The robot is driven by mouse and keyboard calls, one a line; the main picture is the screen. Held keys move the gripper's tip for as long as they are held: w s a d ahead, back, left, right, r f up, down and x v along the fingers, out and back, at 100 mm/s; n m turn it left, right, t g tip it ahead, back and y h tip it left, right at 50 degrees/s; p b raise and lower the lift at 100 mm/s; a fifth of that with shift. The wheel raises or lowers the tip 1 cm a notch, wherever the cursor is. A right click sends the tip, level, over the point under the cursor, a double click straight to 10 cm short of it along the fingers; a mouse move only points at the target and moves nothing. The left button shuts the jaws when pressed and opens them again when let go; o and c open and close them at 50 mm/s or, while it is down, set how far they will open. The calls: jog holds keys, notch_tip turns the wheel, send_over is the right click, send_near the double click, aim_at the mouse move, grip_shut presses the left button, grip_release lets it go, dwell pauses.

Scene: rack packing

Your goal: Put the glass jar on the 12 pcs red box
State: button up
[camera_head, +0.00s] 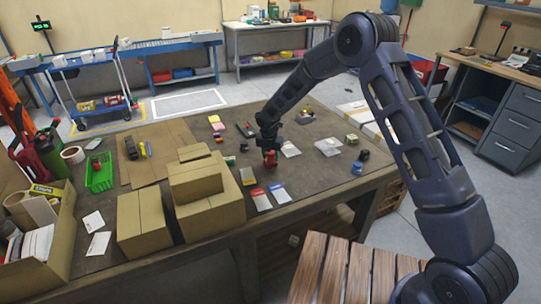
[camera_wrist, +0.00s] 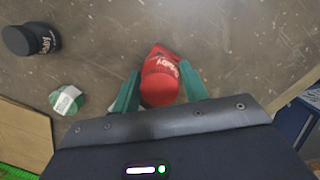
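My gripper (camera_wrist: 160,76) points down over the table, its two green fingers on either side of a red object with pale lettering (camera_wrist: 160,85). The red object fills most of the space between the fingers; I cannot tell whether they press on it. In the head view my gripper (camera_head: 269,147) is right above the red object (camera_head: 270,160), low over the table. I cannot make out a glass jar or read "12 pcs" on any box. A red-and-white flat packet (camera_head: 260,199) lies in front of the gripper.
Stacked cardboard boxes (camera_head: 209,205) stand left of the gripper. In the wrist view, a dark labelled cylinder (camera_wrist: 30,40) and a small green-and-white item (camera_wrist: 67,100) lie to the left. A green basket (camera_head: 99,172) is farther left. Small goods and clear packets (camera_head: 328,147) lie right.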

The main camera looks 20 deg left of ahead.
aim_at(269, 154)
jog(key=o, duration=0.3)
jog(key=shift+r, duration=0.15)
notch_tip(269, 154, up, 12)
jog(key=s, duration=0.1)
jog(key=shift+s, duration=0.4)
